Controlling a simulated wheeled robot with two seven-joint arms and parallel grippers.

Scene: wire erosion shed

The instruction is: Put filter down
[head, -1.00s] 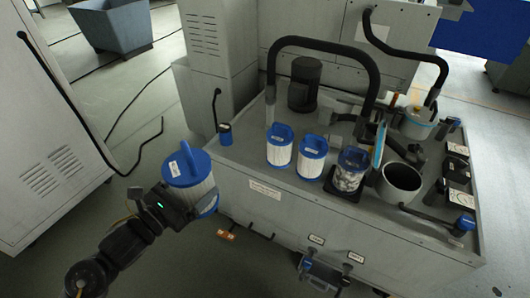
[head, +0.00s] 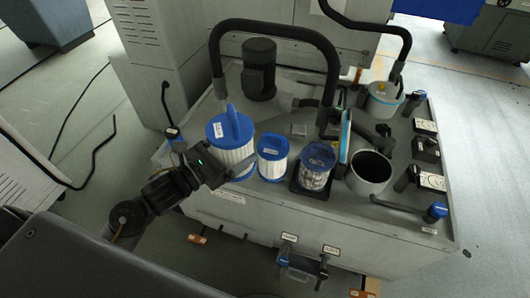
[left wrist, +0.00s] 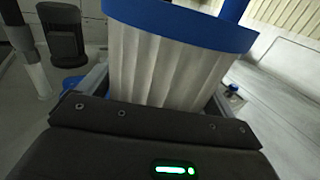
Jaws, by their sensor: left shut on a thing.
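My left gripper (head: 228,172) is shut on a white pleated filter with a blue cap and handle (head: 232,140). The filter is upright, over the left part of the grey tank top (head: 290,128); I cannot tell whether it touches the top. In the left wrist view the held filter (left wrist: 170,65) fills the upper middle between the fingers. A second white filter with a blue cap (head: 272,160) stands just right of it. A dirty, dark-streaked filter (head: 317,168) stands further right on a black base. Another filter, visible earlier, is hidden behind the held one. My right gripper is out of view.
A black hose arch (head: 275,28) and a dark motor (head: 258,68) stand behind the filters. An open grey cylinder (head: 370,172) is to the right. The front edge is close below.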

